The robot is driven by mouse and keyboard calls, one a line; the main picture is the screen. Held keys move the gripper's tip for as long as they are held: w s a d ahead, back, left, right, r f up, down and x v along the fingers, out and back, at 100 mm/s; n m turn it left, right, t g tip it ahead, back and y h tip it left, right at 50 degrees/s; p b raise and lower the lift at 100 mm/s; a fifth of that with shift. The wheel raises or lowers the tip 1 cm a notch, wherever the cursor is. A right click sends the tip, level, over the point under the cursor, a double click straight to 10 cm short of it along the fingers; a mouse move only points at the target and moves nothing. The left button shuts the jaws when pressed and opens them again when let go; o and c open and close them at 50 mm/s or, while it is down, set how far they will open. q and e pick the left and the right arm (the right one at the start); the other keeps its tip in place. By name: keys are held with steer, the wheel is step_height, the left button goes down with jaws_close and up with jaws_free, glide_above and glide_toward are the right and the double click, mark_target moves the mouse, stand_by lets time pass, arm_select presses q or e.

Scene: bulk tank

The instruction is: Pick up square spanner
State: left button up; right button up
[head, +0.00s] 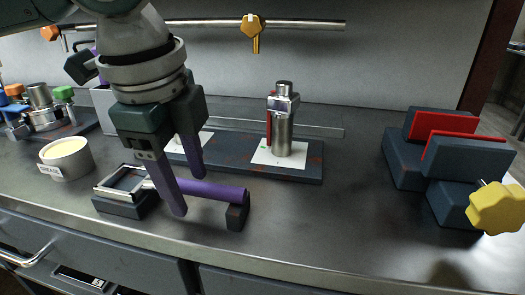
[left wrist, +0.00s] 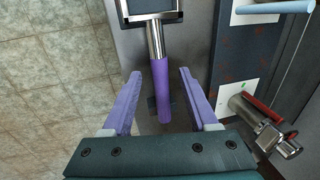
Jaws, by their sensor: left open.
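The square spanner has a purple handle (head: 222,192) and a metal square frame head (head: 105,190). It lies across two dark rests near the front of the metal counter, with its head to the left. My left gripper (head: 190,188) is open and points down over the handle, one finger on the near side and one behind. In the left wrist view the purple handle (left wrist: 162,92) runs between the two spread fingers, with a gap on each side. The square head (left wrist: 150,8) is partly cut off at the top of that view. My right gripper is not in view.
A metal cylinder (head: 283,128) with a red strip stands on a white pad on a dark board behind the spanner. A grease cup (head: 66,160) is at the left. Dark blocks with red plates (head: 468,165) and a yellow knob (head: 497,208) stand at the right. Counter between is clear.

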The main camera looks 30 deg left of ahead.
arm_select(q)
jaws_close()
stand_by(0.4)
